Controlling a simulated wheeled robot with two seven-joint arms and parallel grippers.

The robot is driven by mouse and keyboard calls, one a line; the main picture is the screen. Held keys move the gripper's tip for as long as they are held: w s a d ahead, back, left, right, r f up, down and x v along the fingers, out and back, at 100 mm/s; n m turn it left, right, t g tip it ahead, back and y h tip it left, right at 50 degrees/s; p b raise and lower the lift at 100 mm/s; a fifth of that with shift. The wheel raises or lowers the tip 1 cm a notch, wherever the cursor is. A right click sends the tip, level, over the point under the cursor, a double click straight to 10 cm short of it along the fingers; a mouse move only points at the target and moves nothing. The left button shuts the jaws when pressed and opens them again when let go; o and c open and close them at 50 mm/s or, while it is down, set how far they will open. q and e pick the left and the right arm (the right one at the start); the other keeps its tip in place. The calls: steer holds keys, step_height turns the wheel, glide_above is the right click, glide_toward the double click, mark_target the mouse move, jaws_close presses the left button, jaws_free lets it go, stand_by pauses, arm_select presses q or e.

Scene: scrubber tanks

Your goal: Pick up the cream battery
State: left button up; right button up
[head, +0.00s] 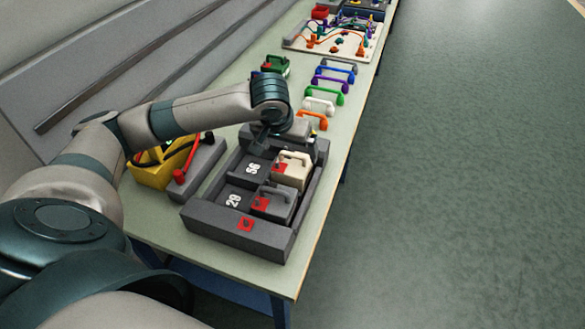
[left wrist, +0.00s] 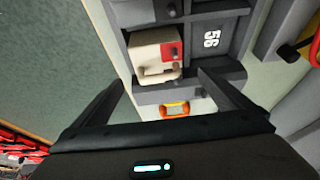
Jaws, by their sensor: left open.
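The cream battery (head: 291,172) has a handle and a red patch on top. It sits upright in a compartment of the dark grey tray (head: 236,226), beside the number 56. It also shows in the left wrist view (left wrist: 150,52), ahead of the fingers. My left gripper (left wrist: 161,82) is open and empty, with one finger to each side of the view below the battery. In the head view my left gripper (head: 270,133) is at the tray's far end, partly hidden by its own wrist. My right gripper is not in view.
A grey battery (head: 272,204) sits in the tray's near compartment, beside the number 29. A yellow bin (head: 150,174) and a grey block with a red handle (head: 200,165) stand left of the tray. Several coloured handles (head: 318,105) lie beyond it. The floor to the right is clear.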

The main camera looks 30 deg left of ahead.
mark_target(292, 163)
arm_select(q)
steer(key=x, duration=0.2)
steer(key=shift+w+f, duration=0.1)
steer(key=shift+f, duration=0.25)
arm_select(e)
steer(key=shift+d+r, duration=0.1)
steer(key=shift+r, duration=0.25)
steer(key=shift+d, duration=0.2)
arm_select(q)
steer(key=shift+w+f+p, duration=0.15)
steer(key=shift+f+p, duration=0.45)
steer(key=shift+p, duration=0.1)
steer(key=p+x, duration=0.1)
steer(key=x, duration=0.2)
steer(key=shift+f, duration=0.55)
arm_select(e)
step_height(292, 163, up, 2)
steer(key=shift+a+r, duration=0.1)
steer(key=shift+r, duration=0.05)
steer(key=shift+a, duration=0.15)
